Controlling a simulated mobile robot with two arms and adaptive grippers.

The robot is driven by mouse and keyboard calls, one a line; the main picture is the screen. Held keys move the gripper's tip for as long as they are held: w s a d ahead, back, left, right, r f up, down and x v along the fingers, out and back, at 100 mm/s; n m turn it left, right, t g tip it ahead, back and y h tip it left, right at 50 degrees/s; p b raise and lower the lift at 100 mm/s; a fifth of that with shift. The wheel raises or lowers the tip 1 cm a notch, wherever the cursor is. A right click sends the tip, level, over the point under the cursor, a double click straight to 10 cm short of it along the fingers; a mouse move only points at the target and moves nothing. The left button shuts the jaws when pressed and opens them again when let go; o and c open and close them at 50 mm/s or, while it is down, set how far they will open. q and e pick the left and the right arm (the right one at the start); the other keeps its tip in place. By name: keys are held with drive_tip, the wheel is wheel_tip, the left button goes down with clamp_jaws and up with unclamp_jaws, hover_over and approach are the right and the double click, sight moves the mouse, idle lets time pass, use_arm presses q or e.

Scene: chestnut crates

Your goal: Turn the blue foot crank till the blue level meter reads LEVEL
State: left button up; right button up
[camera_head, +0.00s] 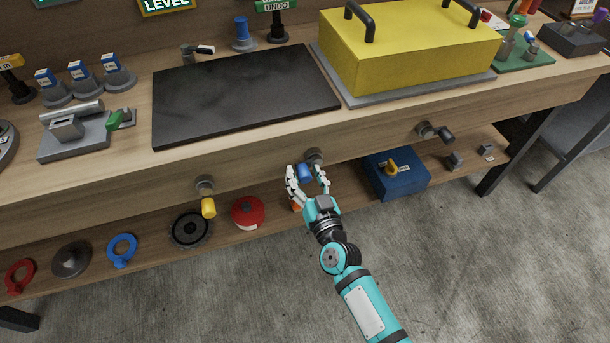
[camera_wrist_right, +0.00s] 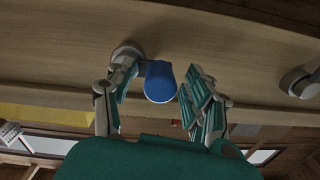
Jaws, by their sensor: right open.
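The blue foot crank (camera_head: 304,172) sticks out from the bench's front edge, its grey hub just above its blue handle. In the right wrist view the blue handle (camera_wrist_right: 159,84) hangs between my fingers. My right gripper (camera_head: 309,176) is open, with its fingers on either side of the blue handle. In the right wrist view a gap shows between the handle and the right-hand finger of my right gripper (camera_wrist_right: 163,77); contact on the left side is unclear. A sign reading LEVEL (camera_head: 166,4) is cut off at the top edge. My left gripper is not in view.
A yellow-handled crank (camera_head: 208,207) and a dark-handled crank (camera_head: 442,134) are on the same bench front. A yellow box (camera_head: 408,52) with dark handles stands on top. The lower shelf holds a red round thing (camera_head: 247,212) and a blue box (camera_head: 400,180). Floor in front is clear.

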sight(319, 162)
clamp_jaws()
idle(0.3)
drive_tip(key=shift+r, duration=0.15)
drive_tip(key=m, duration=0.1)
drive_tip(key=r+m+p, duration=0.1)
drive_tip(key=m, duration=0.2)
drive_tip(key=r+m, duration=0.1)
drive_tip(key=m, duration=0.1)
drive_tip(key=m+p, duration=0.1)
drive_tip(key=shift+w+d+r+m, duration=0.1)
drive_tip(key=shift+d+r+m, duration=0.1)
drive_tip(key=shift+d+m, duration=0.15)
drive_tip(key=shift+w+d+r+m, duration=0.15)
drive_tip(key=shift+d+r+m, duration=0.2)
drive_tip(key=shift+m, duration=1.05)
drive_tip(key=shift+w+d+r+m, duration=0.15)
drive_tip(key=shift+d+m, duration=0.25)
drive_tip(key=shift+m, duration=0.95)
drive_tip(key=shift+w+d+r+m, duration=0.1)
drive_tip(key=shift+d+r+m, duration=0.25)
drive_tip(key=shift+m, duration=1.05)
drive_tip(key=shift+d, duration=0.15)
